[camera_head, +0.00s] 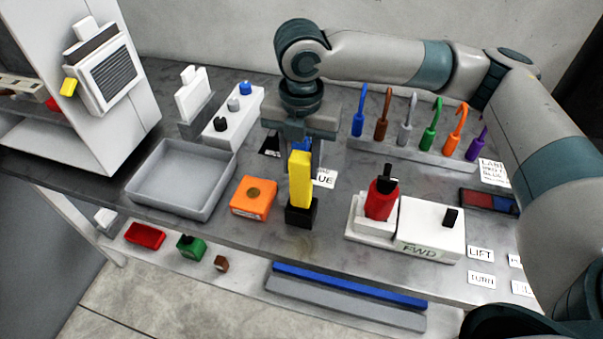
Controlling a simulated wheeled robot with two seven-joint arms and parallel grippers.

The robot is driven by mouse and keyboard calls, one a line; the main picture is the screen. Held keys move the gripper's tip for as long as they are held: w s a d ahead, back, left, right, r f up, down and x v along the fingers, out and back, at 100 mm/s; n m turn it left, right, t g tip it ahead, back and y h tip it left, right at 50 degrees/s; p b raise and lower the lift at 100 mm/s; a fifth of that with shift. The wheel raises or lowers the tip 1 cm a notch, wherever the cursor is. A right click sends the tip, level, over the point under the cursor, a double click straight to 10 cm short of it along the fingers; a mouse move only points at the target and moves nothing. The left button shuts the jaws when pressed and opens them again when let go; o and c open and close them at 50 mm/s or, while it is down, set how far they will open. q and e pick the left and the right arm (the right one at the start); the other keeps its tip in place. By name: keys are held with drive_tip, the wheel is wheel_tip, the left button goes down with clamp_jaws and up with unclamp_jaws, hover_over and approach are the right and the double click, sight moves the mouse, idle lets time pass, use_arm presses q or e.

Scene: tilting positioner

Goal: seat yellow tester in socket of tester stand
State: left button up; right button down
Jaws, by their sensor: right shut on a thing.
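The yellow tester (300,180) stands upright near the middle of the table, with a blue part at its top. My right gripper (303,147) comes down from above and behind it and is shut on its upper part. The fingertips are largely hidden behind the tester. A black block (301,214), which looks like the tester stand, is directly below the tester's lower end. I cannot tell whether the tester is inside its socket or just in front of or above it. My left gripper is not in view.
An orange block (252,197) with a round top mark and a grey tray (180,180) lie to the left. A white fixture with a red cylinder (380,200) stands to the right. A rack of coloured hooked tools (410,148) stands behind it.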

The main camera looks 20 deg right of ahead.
wheel_tip(320, 180, down, 3)
drive_tip(key=shift+r+p, duration=0.15)
drive_tip(key=shift+p, duration=0.4)
drive_tip(key=shift+f, duration=0.65)
drive_tip(key=c, duration=1.2)
unclamp_jaws()
wheel_tip(320, 180, up, 11)
drive_tip(key=b, duration=0.3)
drive_tip(key=shift+r, duration=0.6)
drive_tip(key=shift+s+f, duration=0.1)
